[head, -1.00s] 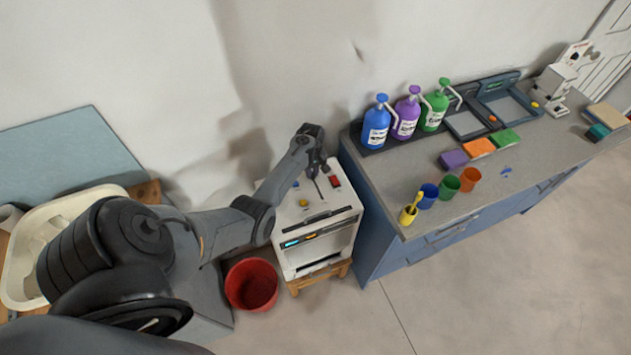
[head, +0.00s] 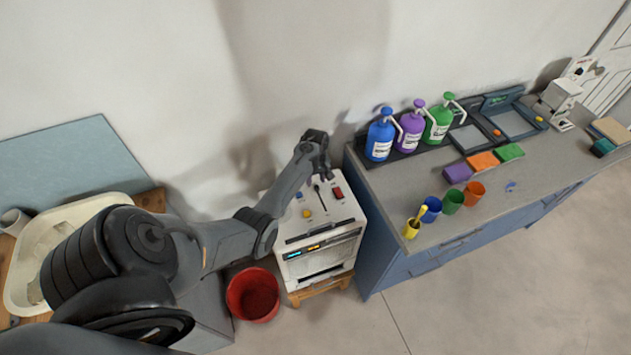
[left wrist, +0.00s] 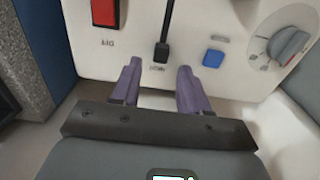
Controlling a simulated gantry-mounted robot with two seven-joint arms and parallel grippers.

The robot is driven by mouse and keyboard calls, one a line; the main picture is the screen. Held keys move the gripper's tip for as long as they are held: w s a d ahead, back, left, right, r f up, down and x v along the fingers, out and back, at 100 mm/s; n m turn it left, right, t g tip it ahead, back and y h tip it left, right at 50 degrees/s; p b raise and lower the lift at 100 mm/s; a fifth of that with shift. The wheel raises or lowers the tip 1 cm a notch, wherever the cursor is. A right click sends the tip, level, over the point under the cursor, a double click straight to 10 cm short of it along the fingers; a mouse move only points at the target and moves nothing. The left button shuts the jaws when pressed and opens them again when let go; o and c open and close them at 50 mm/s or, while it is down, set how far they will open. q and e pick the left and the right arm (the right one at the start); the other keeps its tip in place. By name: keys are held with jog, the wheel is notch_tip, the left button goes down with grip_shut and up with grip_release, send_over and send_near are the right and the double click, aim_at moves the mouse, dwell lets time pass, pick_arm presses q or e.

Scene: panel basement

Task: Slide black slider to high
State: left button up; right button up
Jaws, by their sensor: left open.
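The black slider (left wrist: 161,52) shows in the left wrist view as a dark block at the lower end of a dark line on the white panel. In the head view the slider (head: 320,189) is a small dark strip on top of the white machine (head: 345,213). My left gripper (left wrist: 158,72) is open, with its purple-grey fingertips to either side just below the block; I see no contact. In the head view the gripper (head: 324,172) is over the machine's wall-side part. My right gripper is out of view.
A red switch (left wrist: 106,10), a blue button (left wrist: 213,58) and a grey dial (left wrist: 288,45) flank the slider. A blue-sided counter (head: 375,235) with bottles and cups stands right of the machine. A red bucket (head: 253,294) stands at its left front.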

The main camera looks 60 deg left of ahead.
aim_at(315, 185)
pick_arm(q)
notch_tip(315, 185, up, 8)
jog(key=shift+r+p, duration=0.15)
jog(key=shift+p, duration=0.2)
jog(key=shift+d, duration=0.1)
dwell(0.3)
